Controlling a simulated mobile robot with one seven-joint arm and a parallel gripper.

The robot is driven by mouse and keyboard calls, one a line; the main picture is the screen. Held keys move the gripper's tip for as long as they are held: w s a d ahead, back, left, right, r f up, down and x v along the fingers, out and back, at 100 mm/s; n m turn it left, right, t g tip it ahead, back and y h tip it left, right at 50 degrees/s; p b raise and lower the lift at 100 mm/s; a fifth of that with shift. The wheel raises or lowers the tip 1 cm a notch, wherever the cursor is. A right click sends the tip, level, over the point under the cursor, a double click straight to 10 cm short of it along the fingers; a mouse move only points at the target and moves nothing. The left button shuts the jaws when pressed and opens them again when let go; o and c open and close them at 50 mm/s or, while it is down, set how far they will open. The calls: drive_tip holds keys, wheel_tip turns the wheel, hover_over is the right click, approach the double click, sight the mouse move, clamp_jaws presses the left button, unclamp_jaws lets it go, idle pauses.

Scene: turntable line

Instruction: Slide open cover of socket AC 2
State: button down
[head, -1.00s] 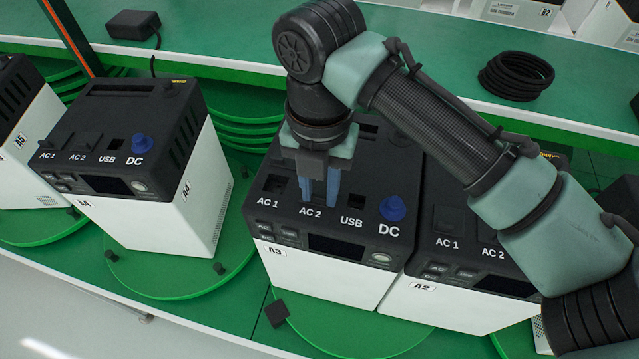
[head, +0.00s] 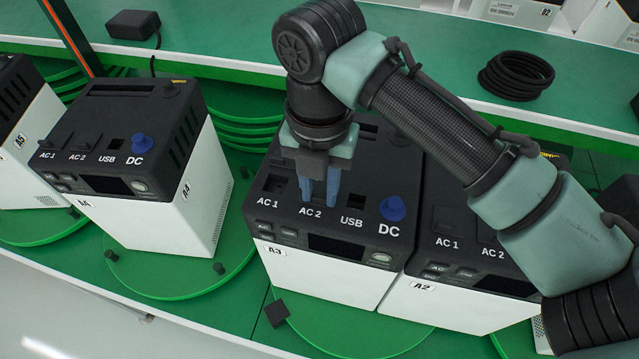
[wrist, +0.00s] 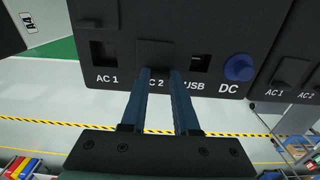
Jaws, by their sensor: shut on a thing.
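The power unit labelled A3 (head: 330,284) stands in the middle of the head view, with AC 1, AC 2, USB and DC on its black top. My gripper (head: 320,198) points down at AC 2. In the wrist view my gripper (wrist: 160,78) has its two blue fingers at the lower part of the dark AC 2 cover (wrist: 156,52) and is shut on it. The cover lies over the AC 2 socket, which I cannot see. The AC 1 socket (wrist: 104,52) beside it is uncovered. The fingers partly hide the AC 2 label.
The blue DC cap (head: 392,208) and open USB port (head: 354,202) are right of my gripper. Unit A4 (head: 160,222) stands left, unit A2 (head: 440,305) right. A black cable coil (head: 516,76) lies on the green bench behind.

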drive_tip(key=shift+w, duration=0.1)
idle(0.3)
drive_tip(key=w, duration=0.2)
drive_tip(key=w+d, duration=0.1)
drive_tip(key=w, duration=0.2)
drive_tip(key=shift+d, duration=0.15)
drive_tip(key=shift+w+d+r, duration=0.1)
drive_tip(key=shift+w+r, duration=0.05)
drive_tip(key=shift+w, duration=0.05)
drive_tip(key=c, duration=0.6)
unclamp_jaws()
drive_tip(key=shift+w, duration=0.1)
drive_tip(key=shift+c, duration=0.2)
wheel_tip(320, 180, up, 13)
drive_tip(key=b, duration=0.2)
